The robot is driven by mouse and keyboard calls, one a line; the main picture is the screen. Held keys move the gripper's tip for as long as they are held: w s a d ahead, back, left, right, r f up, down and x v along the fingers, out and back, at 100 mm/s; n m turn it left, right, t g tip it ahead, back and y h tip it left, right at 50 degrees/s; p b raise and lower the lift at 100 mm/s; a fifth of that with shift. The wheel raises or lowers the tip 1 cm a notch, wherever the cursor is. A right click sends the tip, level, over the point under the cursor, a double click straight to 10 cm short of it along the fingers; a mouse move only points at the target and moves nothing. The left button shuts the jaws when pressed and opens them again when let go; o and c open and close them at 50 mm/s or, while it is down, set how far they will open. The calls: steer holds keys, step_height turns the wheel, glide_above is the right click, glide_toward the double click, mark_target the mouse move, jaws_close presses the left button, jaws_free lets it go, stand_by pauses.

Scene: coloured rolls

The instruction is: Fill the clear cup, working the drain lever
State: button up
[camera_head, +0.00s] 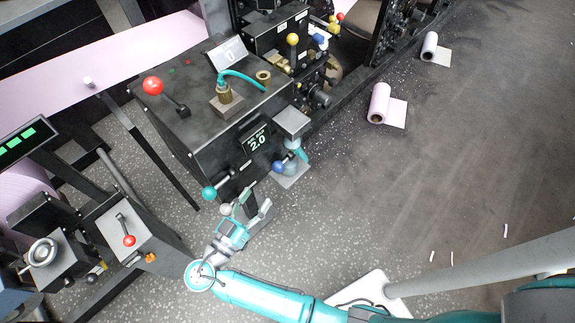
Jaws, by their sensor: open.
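My gripper (256,201) is open, in front of the black machine box (215,130) and just below its front edge. A lever with a teal knob (209,192) sticks out from the box to the left of my gripper. A lever with a blue knob (278,167) is to the upper right of my gripper. A pale knob (226,209) shows close beside my gripper's left side; I cannot tell whether they touch. I cannot make out the clear cup for certain, nor which lever is the drain lever.
A grey block (292,122) juts from the box's right corner, above a plate on the floor. A grey control box (135,235) is at left. Pink (379,104) and white (429,47) rolls lie right; the floor between is mostly clear.

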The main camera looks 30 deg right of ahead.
mark_target(278, 166)
steer(key=w+d+n, duration=0.2)
steer(key=d+n, duration=0.1)
steer(key=n, duration=0.6)
steer(key=w+d+n, duration=0.2)
steer(key=d+n, duration=0.1)
steer(key=n, duration=0.6)
steer(key=w+d+r+n, duration=0.1)
steer(key=d+n, duration=0.3)
steer(key=n, duration=0.4)
steer(key=shift+w+d+n+g+y, duration=0.1)
steer(key=shift+w+n+g+y, duration=0.2)
steer(key=shift+w+n+g, duration=0.1)
